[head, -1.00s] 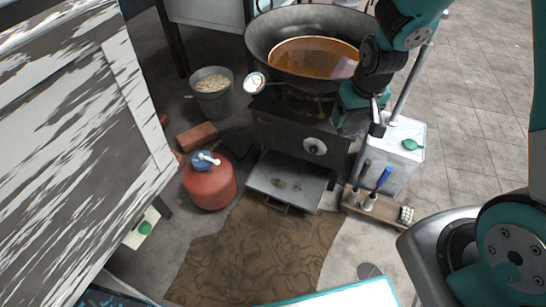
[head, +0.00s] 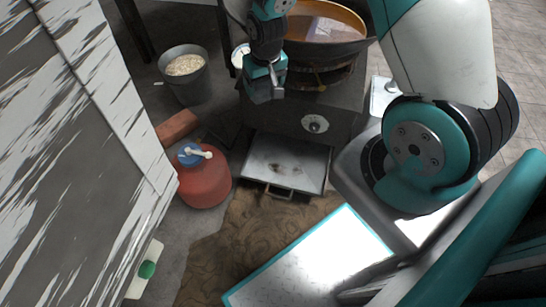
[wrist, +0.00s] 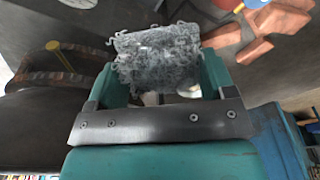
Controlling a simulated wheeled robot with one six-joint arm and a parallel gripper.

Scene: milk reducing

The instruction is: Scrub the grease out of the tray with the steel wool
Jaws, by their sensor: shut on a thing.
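The grease tray (head: 312,160) is a shallow grey metal drawer, pulled out at the foot of the stove. Dark grease spots (head: 284,166) lie on its floor, and its handle faces the front. My gripper (head: 264,92) is above and behind the tray's left side, in front of the stove, and not touching the tray. In the wrist view my gripper (wrist: 163,80) is shut on the steel wool (wrist: 158,52), a grey curly pad between the teal fingers. I cannot clearly make out the steel wool in the head view.
The stove (head: 345,125) carries a wide wok (head: 352,48) of brown liquid. A red gas bottle (head: 204,182) stands left of the tray, with a brick (head: 177,127) and a bucket of pale bits (head: 186,68) behind. My arm covers the right side. Brown ground before the tray is clear.

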